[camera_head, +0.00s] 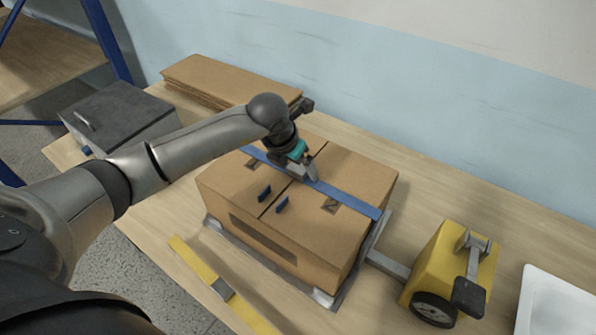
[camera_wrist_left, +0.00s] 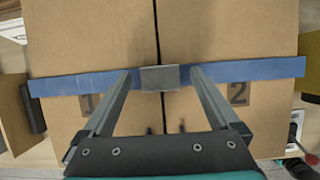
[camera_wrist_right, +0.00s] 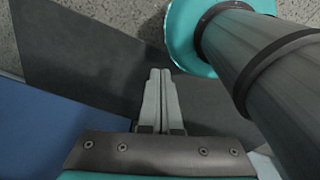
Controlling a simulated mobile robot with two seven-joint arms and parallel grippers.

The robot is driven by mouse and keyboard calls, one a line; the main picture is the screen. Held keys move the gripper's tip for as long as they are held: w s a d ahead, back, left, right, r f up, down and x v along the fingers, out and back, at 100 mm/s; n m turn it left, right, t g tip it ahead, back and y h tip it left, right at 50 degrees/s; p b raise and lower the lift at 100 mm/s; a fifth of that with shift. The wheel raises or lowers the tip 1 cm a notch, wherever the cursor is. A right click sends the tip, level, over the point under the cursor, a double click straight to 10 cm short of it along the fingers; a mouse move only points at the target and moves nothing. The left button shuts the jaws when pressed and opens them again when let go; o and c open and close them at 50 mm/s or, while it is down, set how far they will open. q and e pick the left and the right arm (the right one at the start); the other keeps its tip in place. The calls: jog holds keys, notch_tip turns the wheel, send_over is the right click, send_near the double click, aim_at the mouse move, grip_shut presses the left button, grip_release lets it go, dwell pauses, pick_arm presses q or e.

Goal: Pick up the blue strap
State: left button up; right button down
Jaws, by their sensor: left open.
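A blue strap (camera_head: 350,201) lies across the tops of two cardboard boxes standing side by side. It also runs across the left wrist view (camera_wrist_left: 75,83), with a grey buckle (camera_wrist_left: 160,78) in its middle over the seam between the boxes. My left gripper (camera_head: 312,179) is over the strap near its middle, pointing down. In the left wrist view its open fingers (camera_wrist_left: 160,73) stand on either side of the buckle; I cannot tell whether they touch the strap. My right gripper (camera_wrist_right: 161,75) shows only in the right wrist view, its fingers together with nothing between them.
The cardboard boxes (camera_head: 235,188) stand on a grey metal frame (camera_head: 325,299) on a wooden table. A yellow tool (camera_head: 425,266) and white tray (camera_head: 550,308) are at right. Flat cardboard (camera_head: 220,80) and a grey box (camera_head: 118,112) are behind and left.

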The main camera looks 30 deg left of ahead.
aim_at(296, 169)
jog(key=shift+s, duration=0.2)
pick_arm(q)
jog(key=shift+c, duration=0.6)
grip_shut()
pick_arm(e)
jog(key=shift+s, duration=0.1)
pick_arm(q)
jog(key=shift+r, duration=0.15)
notch_tip(296, 169, up, 20)
jog(key=b, duration=0.1)
jog(key=shift+f, duration=0.2)
pick_arm(e)
jog(key=shift+d+f, duration=0.1)
jog(key=shift+f, duration=0.7)
